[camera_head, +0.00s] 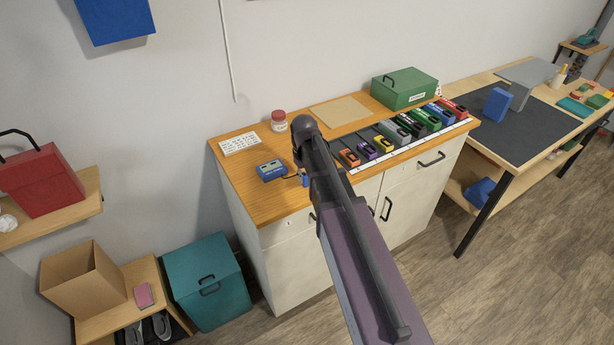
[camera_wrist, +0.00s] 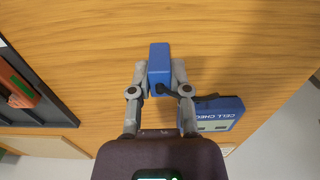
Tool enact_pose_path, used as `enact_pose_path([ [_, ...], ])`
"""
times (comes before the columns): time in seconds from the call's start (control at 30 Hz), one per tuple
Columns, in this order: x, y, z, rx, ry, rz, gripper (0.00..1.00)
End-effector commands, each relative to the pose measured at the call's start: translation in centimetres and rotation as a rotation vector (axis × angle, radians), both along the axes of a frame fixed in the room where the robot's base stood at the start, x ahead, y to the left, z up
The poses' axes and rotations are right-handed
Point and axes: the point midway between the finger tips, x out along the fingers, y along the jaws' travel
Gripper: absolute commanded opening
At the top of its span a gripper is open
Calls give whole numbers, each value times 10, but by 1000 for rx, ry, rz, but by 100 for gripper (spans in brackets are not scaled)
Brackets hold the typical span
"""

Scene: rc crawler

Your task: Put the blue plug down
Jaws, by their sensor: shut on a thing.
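The blue plug (camera_wrist: 160,57) is a small blue block with a dark spot on its near end. My gripper (camera_wrist: 160,73) has its two grey fingers closed on the sides of the plug, over the wooden worktop (camera_wrist: 235,35). I cannot tell whether the plug touches the wood. In the head view a small bit of blue beside my arm looks like the plug (camera_head: 305,181); my arm hides most of the gripper there. The blue cell checker (camera_wrist: 220,114) lies close to the right of the gripper in the wrist view, and on the worktop in the head view (camera_head: 271,171).
A dark-edged tray (camera_wrist: 52,92) with an orange block (camera_wrist: 18,84) lies left in the wrist view. In the head view, a row of coloured packs (camera_head: 396,134), a green box (camera_head: 404,88), a red-lidded jar (camera_head: 279,121) and a white card (camera_head: 239,144) stand on the worktop.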

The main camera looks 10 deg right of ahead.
Motion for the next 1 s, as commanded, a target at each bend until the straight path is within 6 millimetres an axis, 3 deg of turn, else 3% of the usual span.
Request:
enact_pose_path([
  [0.07, 0, 0, -3, 0, 0, 0, 0],
  [0.1, 0, 0, -2, 0, 0, 0, 36],
  [0.2, 0, 0, -2, 0, 0, 0, 59],
  [0.67, 0, 0, 0, 0, 0, 0, 59],
  [1.0, 0, 0, 18, 0, 0, 0, 59],
])
